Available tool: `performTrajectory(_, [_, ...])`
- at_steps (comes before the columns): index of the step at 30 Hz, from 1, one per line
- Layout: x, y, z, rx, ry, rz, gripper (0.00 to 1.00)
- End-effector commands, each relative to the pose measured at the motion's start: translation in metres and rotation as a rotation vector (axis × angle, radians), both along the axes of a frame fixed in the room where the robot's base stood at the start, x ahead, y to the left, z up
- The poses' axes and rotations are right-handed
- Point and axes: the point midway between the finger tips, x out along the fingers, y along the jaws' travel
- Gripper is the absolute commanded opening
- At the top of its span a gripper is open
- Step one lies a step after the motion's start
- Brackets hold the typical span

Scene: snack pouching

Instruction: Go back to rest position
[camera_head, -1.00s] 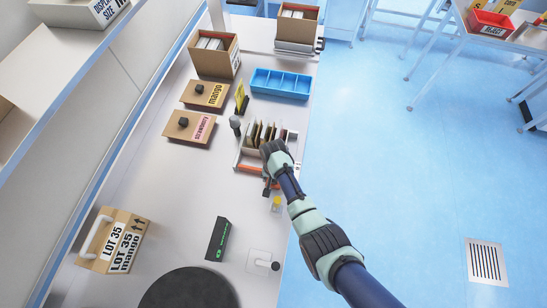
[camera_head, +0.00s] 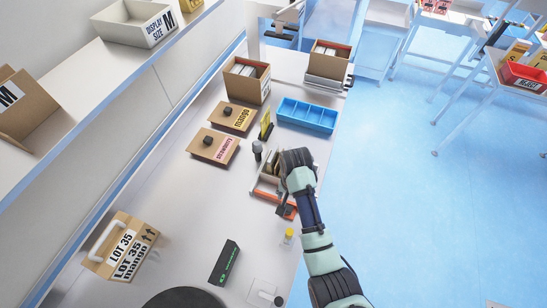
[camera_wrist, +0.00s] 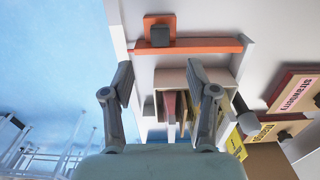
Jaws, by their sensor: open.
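Pouch edges (camera_wrist: 170,103) show between and behind the fingers.
A blue divided tray (camera_head: 307,116) and the mango box (camera_head: 234,117) and strawberry box (camera_head: 214,146) lie beyond the rack. A grey-topped post (camera_head: 257,150) and yellow sign (camera_head: 265,126) stand close by. A LOT 35 carton (camera_head: 121,246) is at front left.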

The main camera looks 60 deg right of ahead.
Motion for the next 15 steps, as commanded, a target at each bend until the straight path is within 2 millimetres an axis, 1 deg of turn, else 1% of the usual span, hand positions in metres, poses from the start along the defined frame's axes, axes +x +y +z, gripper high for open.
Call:
performTrajectory(10, [0.002,0.001,0.002,-0.004,-0.005,0.008,0.58])
performTrajectory(11, [0.006,0.005,0.006,-0.013,-0.014,0.026,0.58])
performTrajectory(13, [0.025,0.018,0.023,-0.057,-0.059,0.103,0.58])
performTrajectory(14, [0.036,0.027,0.033,-0.084,-0.087,0.153,0.58])
performTrajectory(15, [0.053,0.043,0.051,-0.129,-0.135,0.234,0.58])
